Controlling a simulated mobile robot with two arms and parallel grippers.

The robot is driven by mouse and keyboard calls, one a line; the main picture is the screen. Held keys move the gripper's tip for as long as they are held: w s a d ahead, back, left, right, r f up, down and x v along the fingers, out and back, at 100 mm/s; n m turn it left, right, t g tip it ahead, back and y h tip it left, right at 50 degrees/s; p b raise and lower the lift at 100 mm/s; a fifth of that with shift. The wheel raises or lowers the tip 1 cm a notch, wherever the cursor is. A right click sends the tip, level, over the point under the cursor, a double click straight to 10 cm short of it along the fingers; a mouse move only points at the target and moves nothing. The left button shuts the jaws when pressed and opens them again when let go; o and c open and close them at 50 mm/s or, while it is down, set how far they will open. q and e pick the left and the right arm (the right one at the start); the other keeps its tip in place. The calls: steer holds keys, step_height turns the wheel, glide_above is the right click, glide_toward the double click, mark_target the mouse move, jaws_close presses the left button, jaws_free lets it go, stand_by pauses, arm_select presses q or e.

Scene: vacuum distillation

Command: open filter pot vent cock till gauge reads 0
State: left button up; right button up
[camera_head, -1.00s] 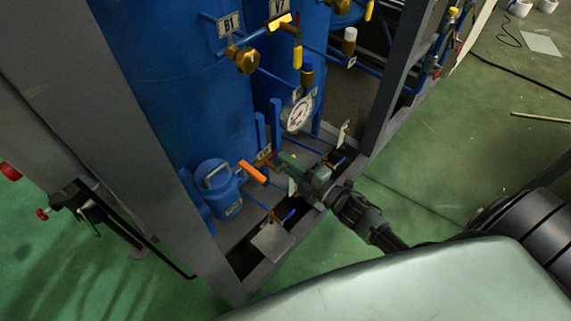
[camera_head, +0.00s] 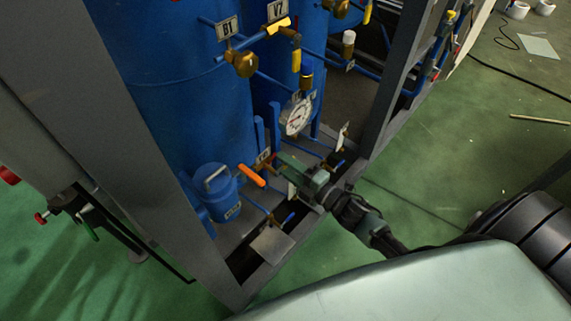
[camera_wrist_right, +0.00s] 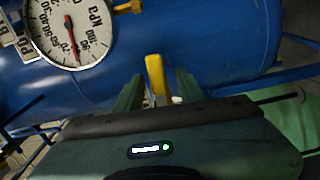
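The filter pot (camera_head: 216,190) is the small blue vessel with a handle, low in the frame in the head view. An orange lever (camera_head: 251,175) slants beside it. The round white gauge (camera_head: 297,115) hangs above; in the wrist view the gauge (camera_wrist_right: 70,28) shows a red needle pointing down the dial, exact value unclear. My right gripper (camera_head: 282,161) is low, below the gauge and right of the orange lever. In the wrist view the right gripper (camera_wrist_right: 158,82) is open, with a yellow-orange lever (camera_wrist_right: 156,78) between its fingers and gaps beside it. My left gripper is not in view.
A grey frame post (camera_head: 392,85) rises right of the gripper; the frame's lower beam runs below it. Large blue tanks (camera_head: 175,90) stand behind. A yellow valve handle (camera_head: 296,60) and blue pipes are above. The green floor (camera_head: 460,140) at right is mostly clear.

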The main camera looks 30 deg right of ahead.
steer(key=shift+s, duration=0.1)
steer(key=v, duration=0.7)
steer(key=shift+s+d+b, duration=0.15)
steer(key=shift+s+b, duration=0.1)
steer(key=shift+b, duration=0.1)
steer(key=s+d+f+m+g+h+p, duration=0.1)
steer(key=s+f+m+g+h, duration=0.4)
steer(key=f, duration=0.9)
steer(key=s+d+f+m+g+h+p, duration=0.1)
steer(key=s+d+f+m+g, duration=0.1)
steer(key=s+f+m, duration=0.8)
steer(key=s+a+f+m+g, duration=0.2)
steer(key=s+f+g, duration=0.2)
steer(key=s+f, duration=0.4)
steer(key=s+a+f+m+g, duration=0.2)
steer(key=s+f, duration=0.6)
steer(key=s, duration=0.5)
steer(key=a+g, duration=0.1)
steer(key=g, duration=0.1)
steer(key=shift+a+f+g+h+p, duration=0.25)
steer(key=shift+a+g+h+p, duration=0.05)
steer(key=shift+h, duration=0.1)
stand_by(1.8)
